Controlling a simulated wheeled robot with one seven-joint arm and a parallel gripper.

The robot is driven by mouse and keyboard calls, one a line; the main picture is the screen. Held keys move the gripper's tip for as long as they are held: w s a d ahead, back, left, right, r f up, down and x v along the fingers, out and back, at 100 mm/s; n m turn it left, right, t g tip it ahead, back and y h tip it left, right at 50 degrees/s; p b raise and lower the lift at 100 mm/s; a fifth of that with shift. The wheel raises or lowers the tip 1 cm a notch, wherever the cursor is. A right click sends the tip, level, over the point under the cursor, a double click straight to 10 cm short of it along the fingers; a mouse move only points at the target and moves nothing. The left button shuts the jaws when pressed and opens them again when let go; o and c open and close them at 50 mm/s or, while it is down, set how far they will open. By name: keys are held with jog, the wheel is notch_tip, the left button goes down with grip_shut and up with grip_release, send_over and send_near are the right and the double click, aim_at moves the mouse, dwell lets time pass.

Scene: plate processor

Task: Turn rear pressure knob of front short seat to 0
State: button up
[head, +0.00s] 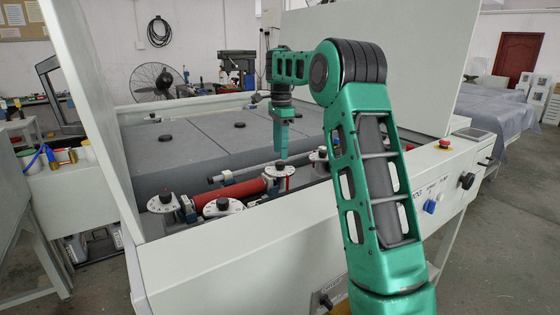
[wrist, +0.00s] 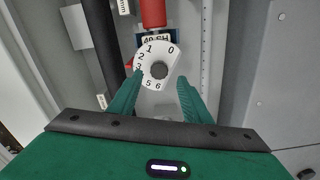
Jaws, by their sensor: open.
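A white dial numbered 0 to 6 (wrist: 171,52) with a dark round knob (wrist: 159,71) at its middle lies between my fingertips in the wrist view. The 0 is at its upper right and the 6 at its bottom. I cannot read a pointer on the knob. My gripper (wrist: 160,88) is open, one finger on each side of the dial. Whether the fingers touch it I cannot tell. In the head view my gripper (head: 281,156) points down over a dial (head: 284,171) at the right end of a red roller (head: 238,190).
Other dials with dark knobs stand at the front left (head: 222,206), far left (head: 165,199) and right (head: 322,154). White machine walls (head: 245,255) border the trough, and grey padded boards (head: 200,130) lie behind.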

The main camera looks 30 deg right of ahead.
aim_at(281, 162)
jog(key=shift+f, duration=2.2)
jog(key=c, duration=1)
jog(key=shift+d+r, duration=0.1)
jog(key=shift+d, duration=0.1)
jog(key=shift+c, duration=0.2)
